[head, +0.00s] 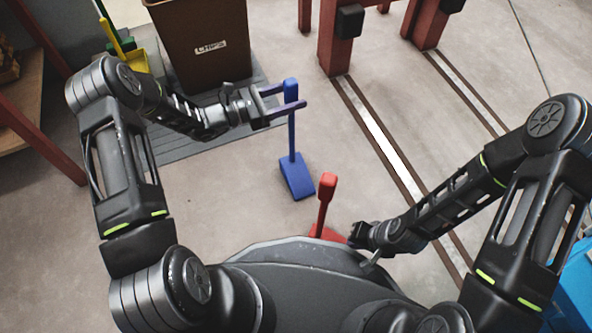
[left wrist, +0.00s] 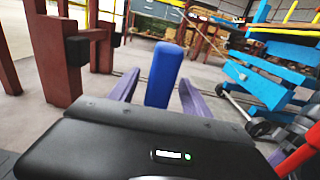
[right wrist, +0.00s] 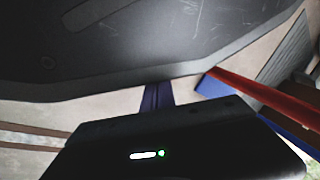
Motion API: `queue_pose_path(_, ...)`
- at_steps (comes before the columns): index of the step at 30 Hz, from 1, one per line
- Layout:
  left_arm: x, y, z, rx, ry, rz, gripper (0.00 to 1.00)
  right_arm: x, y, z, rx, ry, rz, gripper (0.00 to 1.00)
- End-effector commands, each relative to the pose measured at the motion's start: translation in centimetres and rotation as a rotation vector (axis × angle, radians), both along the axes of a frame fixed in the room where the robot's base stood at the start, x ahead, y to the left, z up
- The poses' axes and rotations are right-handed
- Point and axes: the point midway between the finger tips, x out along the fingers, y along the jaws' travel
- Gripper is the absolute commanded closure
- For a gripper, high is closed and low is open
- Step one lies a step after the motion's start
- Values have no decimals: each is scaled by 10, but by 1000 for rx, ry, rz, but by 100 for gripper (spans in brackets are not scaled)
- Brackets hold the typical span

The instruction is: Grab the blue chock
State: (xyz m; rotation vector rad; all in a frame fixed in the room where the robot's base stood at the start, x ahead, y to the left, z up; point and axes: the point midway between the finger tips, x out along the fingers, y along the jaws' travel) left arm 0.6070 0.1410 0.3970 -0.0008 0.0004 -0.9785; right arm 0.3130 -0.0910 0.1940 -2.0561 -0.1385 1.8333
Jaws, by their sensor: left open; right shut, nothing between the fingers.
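The blue chock (head: 297,177) stands on the floor, its wedge down and its long handle upright. My left gripper (head: 302,97) is open, with its two purple fingers on either side of the top of the handle. In the left wrist view the blue handle top (left wrist: 164,74) stands between the fingers, with a gap visible on each side. My right gripper (head: 355,240) is shut and empty, low beside the red chock (head: 326,200) near my base. The right wrist view shows its closed fingers (right wrist: 158,97), and part of the blue chock (right wrist: 290,132) behind a red handle.
A brown bin labelled CHIPS (head: 203,45) stands on a grey mat (head: 177,146) at the back left, with a yellow dustpan (head: 136,60) beside it. Floor rails (head: 385,145) run at the right below red posts (head: 340,40).

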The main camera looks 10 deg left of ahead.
Motion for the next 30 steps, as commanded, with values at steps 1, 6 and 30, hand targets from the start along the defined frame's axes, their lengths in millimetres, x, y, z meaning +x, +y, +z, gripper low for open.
queue_pose_path(1, 1, -1, 0, 1, -1, 0, 44, 0, 0, -1, 0, 0, 0, 100)
queue_pose_path(6, 1, -1, 1, 1, -1, 1, 44, 0, 0, 0, 1, 0, 0, 100)
queue_pose_path(30, 1, -1, 1, 1, -1, 0, 76, 0, 0, 0, 0, 1, 0, 100)
